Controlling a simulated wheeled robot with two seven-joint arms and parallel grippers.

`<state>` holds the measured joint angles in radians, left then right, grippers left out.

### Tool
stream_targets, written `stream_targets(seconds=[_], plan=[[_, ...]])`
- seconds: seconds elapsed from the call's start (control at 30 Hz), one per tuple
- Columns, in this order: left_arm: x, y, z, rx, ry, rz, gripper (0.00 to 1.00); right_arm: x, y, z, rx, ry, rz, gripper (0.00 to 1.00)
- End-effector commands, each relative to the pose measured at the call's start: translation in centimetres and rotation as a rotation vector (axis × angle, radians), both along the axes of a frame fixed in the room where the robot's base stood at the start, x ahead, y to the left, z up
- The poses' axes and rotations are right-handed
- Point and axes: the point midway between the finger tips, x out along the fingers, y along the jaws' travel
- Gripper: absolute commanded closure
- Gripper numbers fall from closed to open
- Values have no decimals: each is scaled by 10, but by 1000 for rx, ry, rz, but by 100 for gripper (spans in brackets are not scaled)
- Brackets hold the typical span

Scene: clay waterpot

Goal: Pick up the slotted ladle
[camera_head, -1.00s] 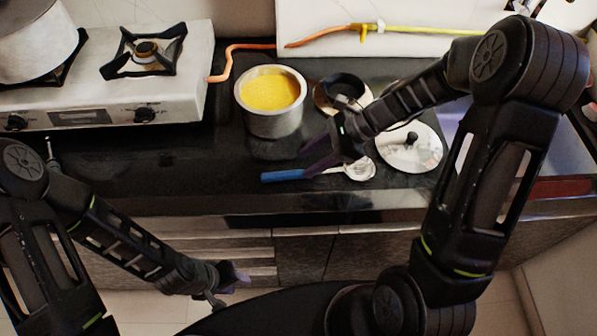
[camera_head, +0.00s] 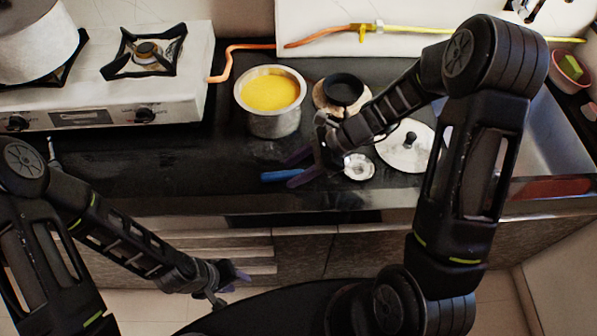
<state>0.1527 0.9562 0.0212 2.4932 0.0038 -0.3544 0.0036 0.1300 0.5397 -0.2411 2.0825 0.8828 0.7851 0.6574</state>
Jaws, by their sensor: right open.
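The slotted ladle lies on the dark counter, with its blue handle (camera_head: 281,175) to the left and its round metal head (camera_head: 359,167) to the right. My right gripper (camera_head: 294,170) is open, its purple fingers at the ladle's handle. The fingers and wrist hide the middle of the ladle. I cannot tell whether a finger touches the handle. My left gripper (camera_head: 236,278) is low in front of the counter, away from the ladle, and its jaw opening is unclear.
A steel pot of yellow liquid (camera_head: 272,122) stands just behind the ladle. A clay pot (camera_head: 341,92) and a lid with a black knob (camera_head: 406,148) are to the right. A gas stove (camera_head: 180,90) is at left. The counter left of the ladle is clear.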

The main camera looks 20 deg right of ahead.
Motion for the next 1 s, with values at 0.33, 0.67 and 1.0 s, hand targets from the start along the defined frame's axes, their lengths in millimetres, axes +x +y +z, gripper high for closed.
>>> stream_targets(seconds=[0.33,0.67,1.0], plan=[[0,0,0,0,0,0,64,0,0,0,0,0,0,55],[0,0,0,0,0,0,64,0,0,0,0,0,0,80],[0,0,0,0,0,0,64,0,0,0,0,0,0,100]])
